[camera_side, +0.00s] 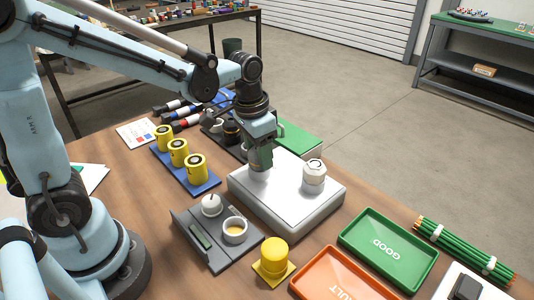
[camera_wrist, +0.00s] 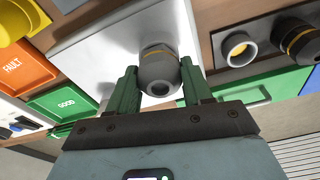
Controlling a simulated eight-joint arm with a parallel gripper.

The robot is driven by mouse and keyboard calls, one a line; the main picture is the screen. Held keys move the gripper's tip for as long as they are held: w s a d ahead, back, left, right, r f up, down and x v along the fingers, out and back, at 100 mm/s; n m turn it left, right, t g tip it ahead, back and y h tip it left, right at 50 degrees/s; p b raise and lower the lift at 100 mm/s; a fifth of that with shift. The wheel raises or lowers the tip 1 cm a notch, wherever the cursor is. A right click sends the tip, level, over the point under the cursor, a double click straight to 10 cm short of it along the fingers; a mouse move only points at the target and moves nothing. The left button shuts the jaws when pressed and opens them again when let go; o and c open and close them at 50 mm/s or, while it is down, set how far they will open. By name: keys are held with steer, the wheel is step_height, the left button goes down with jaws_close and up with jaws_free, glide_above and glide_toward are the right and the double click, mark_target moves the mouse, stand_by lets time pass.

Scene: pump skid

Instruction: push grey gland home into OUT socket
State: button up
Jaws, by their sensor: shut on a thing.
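The grey gland (camera_wrist: 159,70) is a dark grey hex-bodied fitting with a thin yellow band and a round hole in its end. My gripper (camera_wrist: 155,82) has its green fingers closed on either side of it. In the side view my gripper (camera_side: 260,158) points down over the left part of the top of a pale box (camera_side: 285,200). The gland's lower end is at the box top there, and the OUT socket is hidden under it. I cannot tell how deep it sits. A white fitting (camera_side: 314,172) stands upright on the box, right of my gripper.
A grey tray (camera_side: 215,262) with a cup and a yellow block (camera_side: 273,262) stand in front of the box. A green GOOD tray (camera_side: 390,245) and an orange FAULT tray (camera_side: 335,280) lie right. Yellow cylinders (camera_side: 179,152) stand left. A dark holder (camera_wrist: 262,52) stands close behind.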

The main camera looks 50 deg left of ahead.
steer(key=o, duration=1.2)
steer(key=shift+o, duration=0.2)
steer(key=shift+r, duration=0.1)
step_height(320, 180, up, 12)
steer(key=s, duration=0.1)
steer(key=shift+s+a, duration=0.15)
steer(key=shift+s, duration=0.1)
steer(key=s+a+f+n+t, duration=0.1)
steer(key=s+f+n+t, duration=0.1)
steer(key=s+f+t, duration=0.3)
step_height(320, 180, down, 2)
steer(key=shift+s+f+t, duration=0.1)
steer(key=shift+s+t, duration=0.15)
steer(key=shift+t, duration=0.15)
